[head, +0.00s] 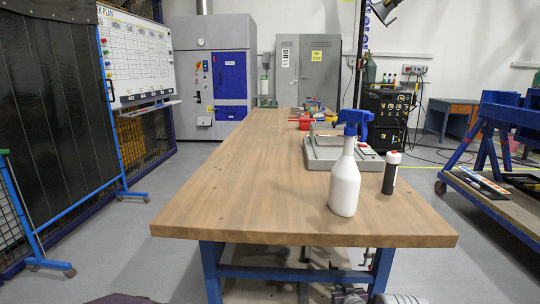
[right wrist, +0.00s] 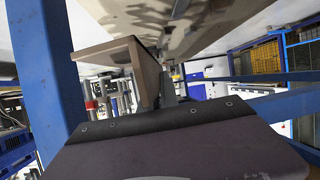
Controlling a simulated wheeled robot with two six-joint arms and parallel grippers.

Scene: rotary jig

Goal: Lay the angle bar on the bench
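The bench (head: 270,195) has a long wooden top on blue legs. In the head view only a small part of my right gripper seems to show at the bottom edge, below the bench front. Its fingers are not clear in either view. My left gripper is not seen.
A white spray bottle (head: 344,188) and a dark bottle (head: 390,176) stand on the bench's right side, before a grey device (head: 325,155). Red items (head: 304,124) lie farther back. The bench's left and front are clear. A blue-framed cart (head: 490,195) stands right.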

